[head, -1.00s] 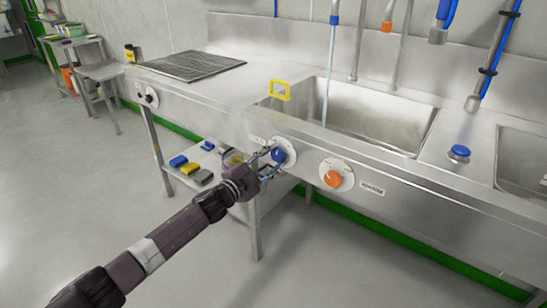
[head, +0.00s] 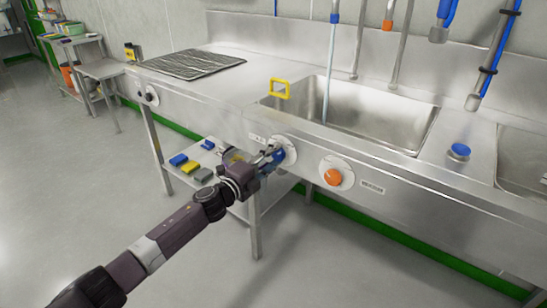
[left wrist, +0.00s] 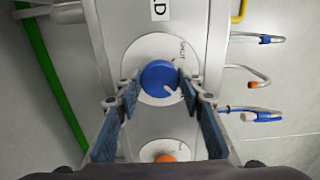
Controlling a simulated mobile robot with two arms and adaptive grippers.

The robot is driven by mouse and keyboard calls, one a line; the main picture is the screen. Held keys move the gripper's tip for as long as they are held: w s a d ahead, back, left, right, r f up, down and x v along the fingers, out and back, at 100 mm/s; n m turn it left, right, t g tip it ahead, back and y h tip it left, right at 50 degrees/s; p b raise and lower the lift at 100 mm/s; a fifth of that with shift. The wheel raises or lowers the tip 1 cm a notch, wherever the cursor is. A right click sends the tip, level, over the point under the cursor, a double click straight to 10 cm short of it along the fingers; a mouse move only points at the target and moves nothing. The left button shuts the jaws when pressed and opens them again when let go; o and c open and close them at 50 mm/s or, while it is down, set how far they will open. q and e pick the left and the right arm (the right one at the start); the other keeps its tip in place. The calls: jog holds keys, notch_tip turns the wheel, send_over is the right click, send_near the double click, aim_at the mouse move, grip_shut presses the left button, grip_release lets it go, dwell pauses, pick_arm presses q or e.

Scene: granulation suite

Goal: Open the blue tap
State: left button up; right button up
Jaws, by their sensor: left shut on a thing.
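The blue tap (head: 290,155) is a round knob on a white dial on the sink's front panel. My left gripper (head: 276,156) is at it, partly hiding it. In the left wrist view, the blue knob (left wrist: 160,78) sits between the two fingertips of my left gripper (left wrist: 159,88), which is shut on its sides. A white mark on the knob points to the lower right. The dial (left wrist: 141,52) carries the word SHUT at its upper right. A thin pale streak (head: 326,98) runs from the blue-collared spout (head: 334,18) into the basin. My right gripper is not in view.
An orange knob (head: 333,177) on its own dial is to the right on the same panel. A yellow frame-shaped piece (head: 280,89) stands at the basin (head: 385,125) edge. A blue button (head: 459,151) is on the counter. A lower shelf holds blue, yellow and grey blocks.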

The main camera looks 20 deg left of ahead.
pick_arm(q)
jog(key=shift+f, duration=0.1)
dwell(0.3)
jog(key=o, duration=1.2)
jog(key=shift+c, duration=0.2)
jog(key=shift+s, duration=0.1)
jog(key=v, duration=1.2)
